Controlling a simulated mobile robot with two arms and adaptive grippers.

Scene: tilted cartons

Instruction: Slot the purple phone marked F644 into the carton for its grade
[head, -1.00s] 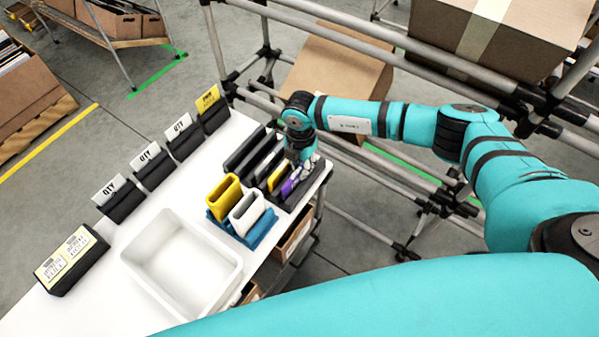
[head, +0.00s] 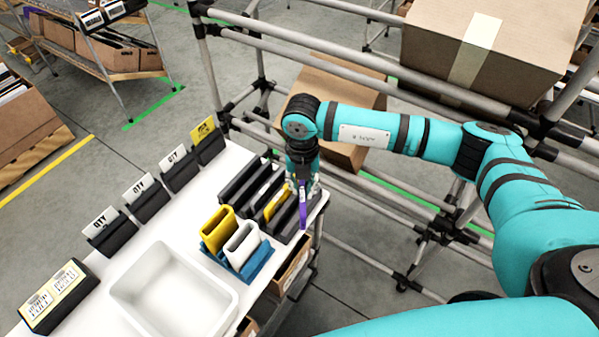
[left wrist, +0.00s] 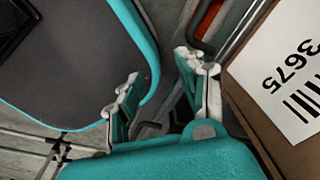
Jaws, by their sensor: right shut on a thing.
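My right gripper (head: 304,187) is shut on the purple phone (head: 303,208) at the right end of the table. The phone hangs upright beside the dark slotted rack (head: 240,180); its mark is too small to read, and its upper part is hidden by the gripper. A tilted brown carton (head: 345,92) rests on the pipe rack behind my right arm. In the left wrist view my left gripper (left wrist: 158,68) is open and empty. A brown carton edge with a white label reading 3675 (left wrist: 290,75) shows at its right. No grade mark is readable on the cartons.
The white table (head: 165,215) carries an empty white bin (head: 127,290), a blue holder with yellow and white sleeves (head: 262,262), and a row of black card stands (head: 180,178). A large closed box (head: 440,45) sits on the pipe rack. A black two-label block (head: 62,300) stands at left.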

